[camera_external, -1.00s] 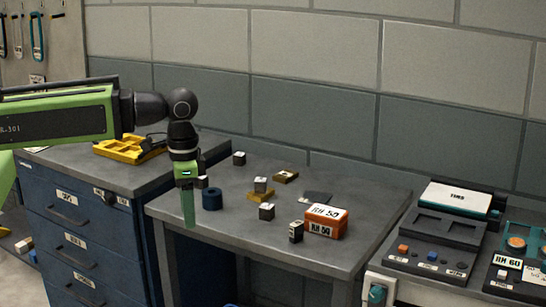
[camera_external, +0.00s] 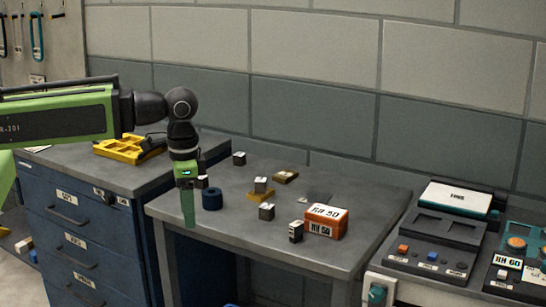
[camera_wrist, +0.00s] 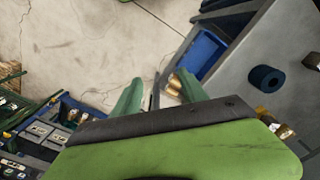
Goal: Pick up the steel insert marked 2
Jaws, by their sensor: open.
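Several small steel inserts with light tops stand on the grey table: one at the back (camera_external: 239,158), one on a yellow block (camera_external: 261,185), one in the middle (camera_external: 266,212) and one near the orange box (camera_external: 296,231). Their marks are too small to read, so I cannot tell which is marked 2. My gripper (camera_external: 188,212) points down at the table's left front edge, apart from all of them. In the wrist view my gripper (camera_wrist: 160,92) is open and empty, its green fingers over the floor.
A dark blue ring (camera_external: 212,199) stands just right of my gripper. An orange box (camera_external: 326,222) is at the table's right. A blue drawer cabinet (camera_external: 85,235) with a yellow tray (camera_external: 128,149) stands left. A blue bin (camera_wrist: 203,52) shows below the table.

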